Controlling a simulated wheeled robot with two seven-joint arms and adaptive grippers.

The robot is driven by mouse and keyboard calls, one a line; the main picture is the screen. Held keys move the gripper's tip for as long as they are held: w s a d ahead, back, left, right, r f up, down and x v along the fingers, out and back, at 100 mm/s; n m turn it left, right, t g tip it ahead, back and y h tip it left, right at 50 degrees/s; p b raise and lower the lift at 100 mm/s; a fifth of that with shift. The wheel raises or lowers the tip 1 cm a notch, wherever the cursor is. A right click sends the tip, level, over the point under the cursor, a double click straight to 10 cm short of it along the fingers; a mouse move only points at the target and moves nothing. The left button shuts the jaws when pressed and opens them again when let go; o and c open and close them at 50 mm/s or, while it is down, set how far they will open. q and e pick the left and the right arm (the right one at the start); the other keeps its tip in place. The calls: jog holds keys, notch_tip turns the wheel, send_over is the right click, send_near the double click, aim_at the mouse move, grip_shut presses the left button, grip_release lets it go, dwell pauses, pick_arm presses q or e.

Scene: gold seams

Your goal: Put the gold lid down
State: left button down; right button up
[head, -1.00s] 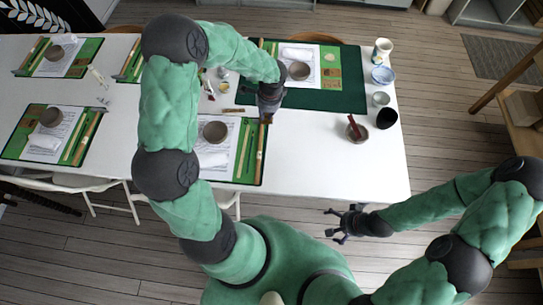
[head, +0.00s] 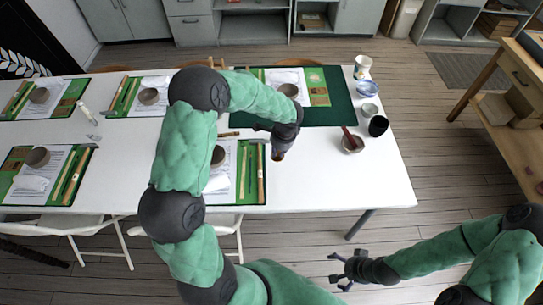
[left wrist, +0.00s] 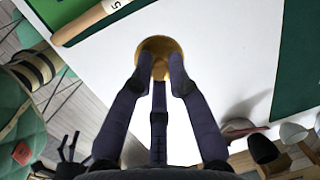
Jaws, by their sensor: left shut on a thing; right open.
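The gold lid (left wrist: 158,46) is a small round golden piece between the fingertips of my left gripper (left wrist: 160,72) in the left wrist view. The fingers are shut on it, and white tabletop shows around it. In the head view my left gripper (head: 277,153) points down over the white table (head: 330,185), to the right of the nearest work mat. There the lid is mostly hidden by the gripper. I cannot tell whether the lid touches the table. My right gripper (head: 348,270) is open and empty, over the floor in front of the table.
A green mat with a wooden stick (head: 260,175) lies left of my left gripper. A bowl with a red item (head: 352,142), a black cup (head: 378,126) and a blue bowl (head: 367,88) stand to the right. The table's front right area is bare.

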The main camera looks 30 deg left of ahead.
pick_arm(q)
jog(key=w+a+f, duration=0.1)
jog(key=f, duration=0.1)
jog(key=w+a+f+b, duration=0.1)
jog(key=a+f, duration=0.1)
jog(key=w+a+f, duration=0.1)
jog(key=f, duration=0.1)
jog(key=shift+a, duration=0.2)
jog(key=shift+a+f+b, duration=0.1)
jog(key=shift+f+b, duration=0.75)
jog(key=shift+f, duration=0.75)
jog(key=shift+f, duration=0.1)
jog(key=c, duration=1.2)
grip_release()
jog(key=shift+r, duration=0.25)
notch_tip(320, 180, up, 12)
jog(key=d+p, duration=0.2)
jog(key=p, duration=0.1)
jog(key=shift+s+f, duration=0.2)
jog(key=shift+s, duration=0.05)
